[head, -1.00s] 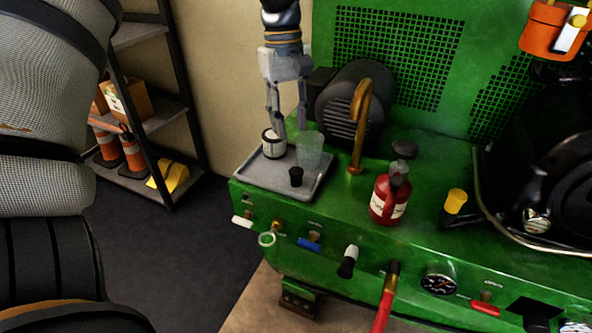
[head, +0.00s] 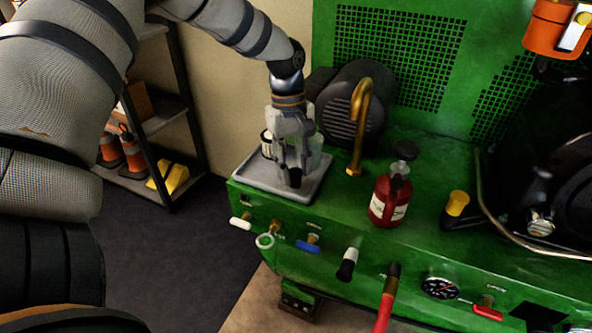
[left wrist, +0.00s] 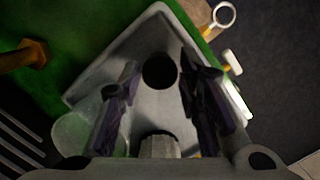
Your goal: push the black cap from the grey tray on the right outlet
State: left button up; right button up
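The black cap (head: 294,181) stands on the grey tray (head: 252,183), near its front right part. My left gripper (head: 293,168) points down over the tray. Its two fingers are apart, with the cap (left wrist: 159,71) showing in the gap between them in the left wrist view. I cannot tell whether either finger touches it. On the green machine's front are a brass fitting with a blue lever (head: 308,246) and, to its left, one with a pale ring (head: 264,240). I cannot tell for sure which is the right outlet. My right gripper is not in view.
A white-and-black cylinder (head: 266,143) and a clear cup (left wrist: 80,133) stand on the tray close to my fingers. A red bottle (head: 388,200) stands to the right, with clear green surface between.

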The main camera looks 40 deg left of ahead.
aim_at(295, 175)
pick_arm(q)
jog(key=shift+d+f, duration=0.1)
jog(key=shift+f, duration=0.5)
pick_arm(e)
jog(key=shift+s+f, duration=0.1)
pick_arm(q)
jog(key=c, duration=0.6)
jog(key=shift+r, duration=0.1)
jog(key=r, duration=0.3)
jog(key=r+p, duration=0.1)
jog(key=r, duration=0.1)
jog(key=shift+s+d, duration=0.15)
jog(key=shift+s, duration=0.25)
jog(key=s+d+r, duration=0.1)
jog(key=s+r, duration=0.1)
jog(key=s, duration=0.2)
jog(key=s+d+r+p, duration=0.1)
jog(key=s+d+r, duration=0.1)
jog(key=s+r, duration=0.1)
jog(key=s+d+r+p, duration=0.1)
jog(key=s+r, duration=0.2)
jog(key=s, duration=0.2)
jog(key=shift+s+d, duration=0.2)
jog(key=shift+d, duration=0.05)
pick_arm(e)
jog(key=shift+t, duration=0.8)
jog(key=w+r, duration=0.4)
